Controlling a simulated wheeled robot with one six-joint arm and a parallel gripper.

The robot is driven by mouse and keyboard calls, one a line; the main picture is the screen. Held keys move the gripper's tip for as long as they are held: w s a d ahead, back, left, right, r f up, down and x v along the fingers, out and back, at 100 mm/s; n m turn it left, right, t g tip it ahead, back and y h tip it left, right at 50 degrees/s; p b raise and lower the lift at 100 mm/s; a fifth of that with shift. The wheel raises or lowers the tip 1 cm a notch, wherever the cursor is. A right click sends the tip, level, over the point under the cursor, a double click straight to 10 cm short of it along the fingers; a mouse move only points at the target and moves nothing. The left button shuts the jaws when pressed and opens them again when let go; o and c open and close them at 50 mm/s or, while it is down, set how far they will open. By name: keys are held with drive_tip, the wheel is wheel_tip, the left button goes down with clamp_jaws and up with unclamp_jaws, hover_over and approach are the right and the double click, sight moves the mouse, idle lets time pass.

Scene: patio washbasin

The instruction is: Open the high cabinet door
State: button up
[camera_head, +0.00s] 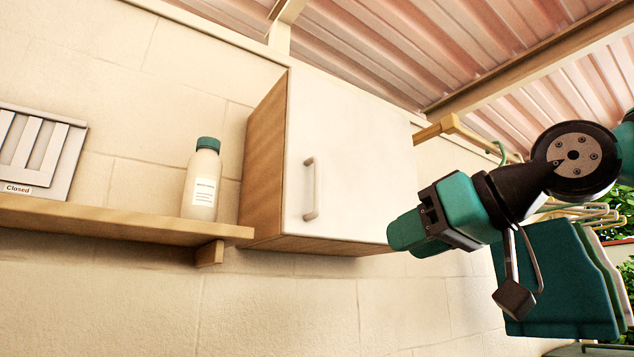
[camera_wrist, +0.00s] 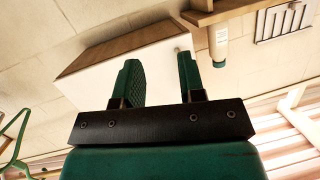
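The high cabinet has a white door (camera_head: 350,150) and a wooden side panel (camera_head: 262,165); the door looks closed. A pale vertical bar handle (camera_head: 311,190) is on the door's left part. My gripper (camera_head: 403,234) is at the cabinet's lower right corner in the head view, to the right of the handle and lower than it. In the wrist view the two green fingers of my gripper (camera_wrist: 160,78) stand apart with nothing between them. The white door (camera_wrist: 98,75) shows behind them, upside down; the handle is mostly hidden there by the right finger.
A wooden shelf (camera_head: 110,219) left of the cabinet carries a white bottle (camera_head: 202,182) with a green cap. A louvred panel with a "Closed" label (camera_head: 38,150) is at far left. Green cloths (camera_head: 555,280) hang at right. The wall below the cabinet is bare.

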drive_tip(key=n+t+y, duration=0.2)
approach(317, 205)
drive_tip(key=s+d+r, duration=0.4)
drive_tip(key=d, duration=0.1)
drive_tip(key=p+x, duration=0.6)
drive_tip(key=x, duration=1.1)
drive_tip(key=shift+a+r+p, duration=0.1)
drive_tip(key=shift+r+p, duration=0.05)
drive_tip(key=shift+p, duration=0.15)
drive_tip(key=shift+s, duration=0.1)
clamp_jaws()
